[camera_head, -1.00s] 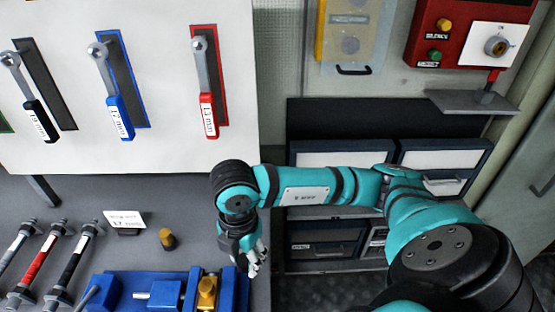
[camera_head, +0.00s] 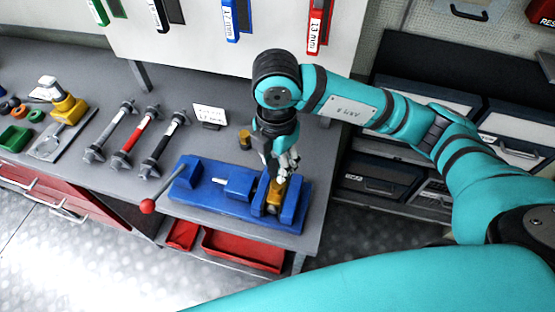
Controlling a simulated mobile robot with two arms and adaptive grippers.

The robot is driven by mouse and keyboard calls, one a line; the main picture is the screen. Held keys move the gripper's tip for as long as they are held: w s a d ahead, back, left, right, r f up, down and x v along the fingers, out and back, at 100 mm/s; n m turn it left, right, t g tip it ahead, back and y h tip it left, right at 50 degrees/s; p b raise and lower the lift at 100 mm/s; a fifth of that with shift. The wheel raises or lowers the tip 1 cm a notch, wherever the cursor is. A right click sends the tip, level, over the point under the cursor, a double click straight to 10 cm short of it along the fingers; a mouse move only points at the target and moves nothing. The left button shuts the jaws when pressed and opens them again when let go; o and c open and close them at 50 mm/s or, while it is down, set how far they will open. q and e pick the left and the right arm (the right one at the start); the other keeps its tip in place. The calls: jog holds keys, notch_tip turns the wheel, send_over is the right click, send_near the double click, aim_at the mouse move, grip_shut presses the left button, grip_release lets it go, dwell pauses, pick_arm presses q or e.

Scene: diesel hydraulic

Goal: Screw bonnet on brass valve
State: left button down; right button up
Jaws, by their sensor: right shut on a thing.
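The brass valve (camera_head: 275,197) sits between the jaws of the blue vise (camera_head: 207,197) near the bench's front right corner. My right gripper (camera_head: 285,170) points down at the valve from above. Its fingers are shut at the valve's top and hide part of it. What exactly lies between the fingers is too small to tell, but it appears to be the valve's brass top. A small brass piece with a dark part (camera_head: 244,140) stands on the bench behind the vise; I cannot tell whether it is the bonnet. My left gripper is out of view.
A small white card (camera_head: 210,115) stands behind the vise. Several shafts (camera_head: 133,138) lie to its left. The vise's red-knobbed handle (camera_head: 147,206) sticks out at front left. Red bins (camera_head: 243,250) sit below the bench.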

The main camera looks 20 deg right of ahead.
aim_at(277, 184)
jog(key=shift+f, duration=0.5)
jog(key=shift+f+b, duration=0.8)
jog(key=shift+b, duration=0.2)
notch_tip(277, 184, down, 2)
jog(key=shift+f+b, duration=0.2)
jog(key=shift+b, duration=0.85)
jog(key=shift+b, duration=0.4)
jog(key=shift+f+b, duration=1.1)
jog(key=shift+f, duration=0.2)
jog(key=o, duration=0.8)
jog(key=shift+o, duration=0.2)
